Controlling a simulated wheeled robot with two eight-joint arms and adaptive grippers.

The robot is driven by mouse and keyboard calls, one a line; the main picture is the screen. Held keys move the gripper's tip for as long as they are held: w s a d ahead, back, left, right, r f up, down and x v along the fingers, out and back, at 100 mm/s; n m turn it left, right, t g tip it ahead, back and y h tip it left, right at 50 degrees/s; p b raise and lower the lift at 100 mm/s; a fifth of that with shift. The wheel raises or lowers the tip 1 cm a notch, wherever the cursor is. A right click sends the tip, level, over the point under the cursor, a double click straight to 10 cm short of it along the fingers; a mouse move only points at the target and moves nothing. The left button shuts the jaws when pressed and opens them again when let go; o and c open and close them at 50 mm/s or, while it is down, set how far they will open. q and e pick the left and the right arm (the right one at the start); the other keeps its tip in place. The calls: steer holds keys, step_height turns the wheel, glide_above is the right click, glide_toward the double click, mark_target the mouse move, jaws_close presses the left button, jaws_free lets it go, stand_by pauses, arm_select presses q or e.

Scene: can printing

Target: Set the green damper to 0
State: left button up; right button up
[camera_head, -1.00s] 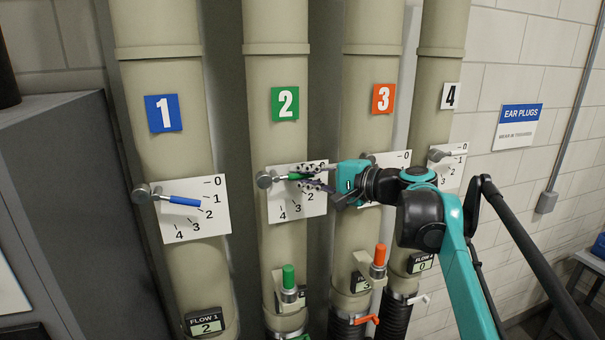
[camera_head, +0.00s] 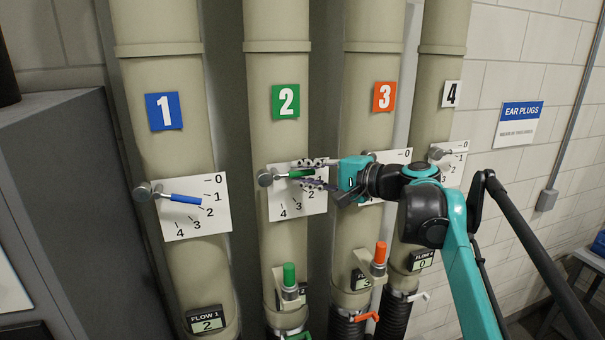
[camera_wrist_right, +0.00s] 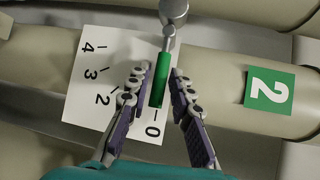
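The green damper handle (camera_head: 301,174) runs right from its grey pivot (camera_head: 265,179) on the white scale plate (camera_head: 284,206) of pipe 2. In the right wrist view the green handle (camera_wrist_right: 161,83) lies between my right gripper's fingers (camera_wrist_right: 162,72), with small gaps on both sides. Its tip points close to the 0 mark (camera_wrist_right: 153,130). My right gripper (camera_head: 308,173) is open around the handle. In the head view its fingers hide the plate's 0 label. My left gripper is not in view.
A blue handle (camera_head: 185,199) on pipe 1 lies to the left, near its 1 mark. My right arm partly covers the plate on pipe 3 (camera_head: 397,160). Green (camera_head: 289,275) and orange (camera_head: 380,253) knobs stand below. A grey cabinet (camera_head: 50,150) is at the far left.

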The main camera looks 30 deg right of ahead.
steer(key=v, duration=1.1)
steer(key=shift+s, duration=0.25)
steer(key=shift+d, duration=0.1)
steer(key=a+f+n+g, duration=0.4)
steer(key=a+f+g, duration=0.2)
steer(key=a+f, duration=0.9)
steer(key=s+a+f+n+g+h, duration=0.1)
steer(key=s+a+f+n+h, duration=0.2)
steer(key=f, duration=0.5)
steer(key=s+a+f+n+h, duration=0.15)
steer(key=f+n, duration=0.25)
steer(key=f, duration=0.4)
steer(key=s+a+f+n+g+h, duration=0.1)
steer(key=s+a+f+n, duration=0.2)
steer(key=f, duration=0.4)
step_height(320, 180, down, 40)
steer(key=b, duration=3.9)
steer(key=shift+d+n, duration=0.3)
steer(key=shift+d, duration=0.1)
